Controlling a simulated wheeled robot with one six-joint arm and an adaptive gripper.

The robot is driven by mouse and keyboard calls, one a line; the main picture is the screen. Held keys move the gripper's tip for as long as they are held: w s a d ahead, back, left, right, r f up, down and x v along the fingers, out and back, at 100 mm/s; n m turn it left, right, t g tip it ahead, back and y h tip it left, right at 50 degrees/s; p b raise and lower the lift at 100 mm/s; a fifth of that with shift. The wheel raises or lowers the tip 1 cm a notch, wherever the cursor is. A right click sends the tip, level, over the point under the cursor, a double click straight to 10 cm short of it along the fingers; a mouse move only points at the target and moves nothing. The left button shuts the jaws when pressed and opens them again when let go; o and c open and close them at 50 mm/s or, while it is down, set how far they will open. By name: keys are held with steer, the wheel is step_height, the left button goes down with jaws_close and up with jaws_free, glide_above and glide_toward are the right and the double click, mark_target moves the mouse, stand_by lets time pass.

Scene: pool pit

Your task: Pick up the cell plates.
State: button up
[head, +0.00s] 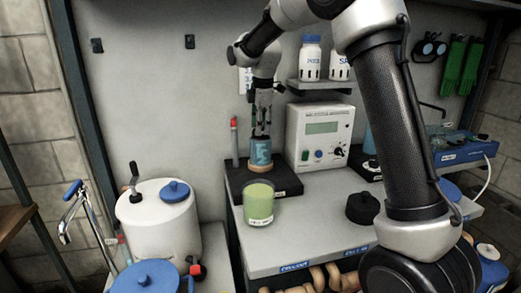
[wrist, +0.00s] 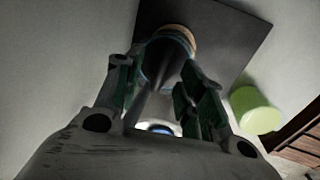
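A teal-blue jar (head: 261,152) stands upright on a tan ring on the black base plate (head: 284,183). My gripper (head: 262,130) points straight down at its top. In the wrist view the two green-padded fingers (wrist: 160,80) stand apart, and the jar's rim (wrist: 177,35) and tan ring (wrist: 191,42) lie beyond their tips. A dark grey upright piece (wrist: 158,68), perhaps the cell plates, shows between the fingers. I cannot tell whether the fingers touch it. The plates are not clearly visible in the head view.
A green jar (head: 259,203) stands close in front of the base plate and shows in the wrist view (wrist: 255,110). A meter box (head: 320,135) is to the right, and a red-capped stick (head: 234,140) to the left. A black knob (head: 362,207) sits on the bench.

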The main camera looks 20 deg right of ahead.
jaws_close()
steer(key=shift+r, duration=0.1)
stand_by(0.3)
step_height(320, 180, up, 12)
steer(key=s, duration=1.8)
